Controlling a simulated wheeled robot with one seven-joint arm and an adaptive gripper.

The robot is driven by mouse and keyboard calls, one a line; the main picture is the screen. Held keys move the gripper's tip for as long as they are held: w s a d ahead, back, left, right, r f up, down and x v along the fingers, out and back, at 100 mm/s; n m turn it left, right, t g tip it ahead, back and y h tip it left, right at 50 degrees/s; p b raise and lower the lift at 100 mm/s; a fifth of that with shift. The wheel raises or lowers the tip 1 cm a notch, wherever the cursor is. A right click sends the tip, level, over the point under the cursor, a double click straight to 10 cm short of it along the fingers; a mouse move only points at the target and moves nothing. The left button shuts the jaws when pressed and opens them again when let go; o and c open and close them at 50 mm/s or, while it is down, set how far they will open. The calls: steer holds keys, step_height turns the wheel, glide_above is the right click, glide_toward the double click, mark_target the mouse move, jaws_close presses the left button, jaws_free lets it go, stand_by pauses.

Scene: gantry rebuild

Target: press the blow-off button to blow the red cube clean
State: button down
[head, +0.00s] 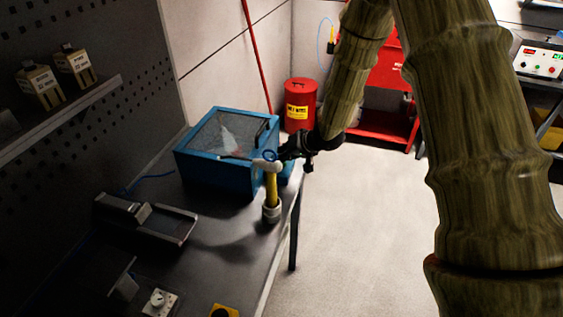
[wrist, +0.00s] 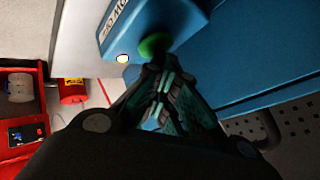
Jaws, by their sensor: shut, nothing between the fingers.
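The blue blow-off box (head: 215,172) stands at the far end of the dark bench, with a clear window in its top. In the wrist view its blue side (wrist: 225,45) fills the upper right. A round green button (wrist: 155,45) sits on the box's housing, beside a small lit white lamp (wrist: 123,58). My gripper (wrist: 160,72) is shut and empty, its fingertips right at the button's lower edge. I cannot tell whether they touch it. In the head view my gripper (head: 284,153) is at the box's right side. I cannot make out the red cube; the window shows only a pale, blurred shape.
A yellow-handled hammer (head: 271,187) stands upright in a holder near my gripper. A grey metal fixture (head: 165,221) and a knob box (head: 159,302) lie nearer on the bench. A red bin (head: 300,103) and red cart (head: 385,125) stand beyond. The floor at right is clear.

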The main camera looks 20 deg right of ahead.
steer(key=shift+r+p, duration=0.85)
steer(key=shift+p, duration=0.25)
step_height(320, 180, up, 5)
steer(key=p, duration=0.5)
stand_by(0.5)
